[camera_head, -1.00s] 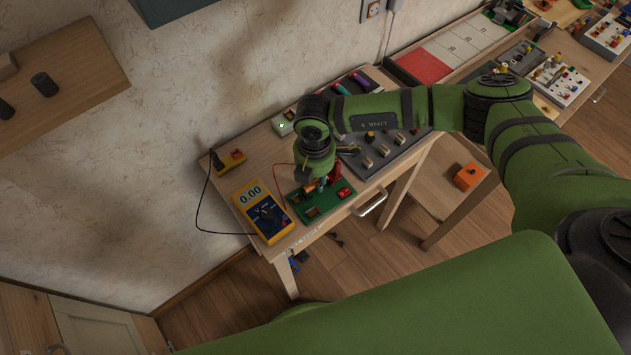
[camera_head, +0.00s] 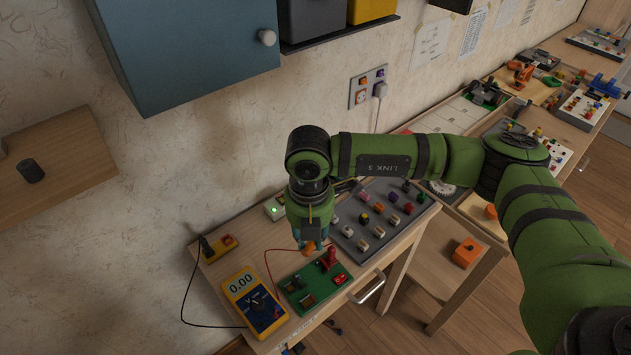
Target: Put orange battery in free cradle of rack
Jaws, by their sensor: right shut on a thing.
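My right gripper (camera_head: 309,242) reaches in from the right and points down above the back edge of the green rack (camera_head: 322,292). It is shut on the orange battery (camera_head: 309,249), which shows only as a small orange patch under the jaws. The rack lies on the wooden table with dark cradles at its left and front, a red part at its right and a red upright piece at its back. The cradles I see look empty, but they are small. My left gripper is not in view.
A yellow multimeter (camera_head: 254,303) lies left of the rack, with a red lead running close to the rack. A grey panel with several knobs (camera_head: 380,216) stands behind right. A yellow box (camera_head: 220,246) sits at the back left. A blue cabinet (camera_head: 190,55) hangs above.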

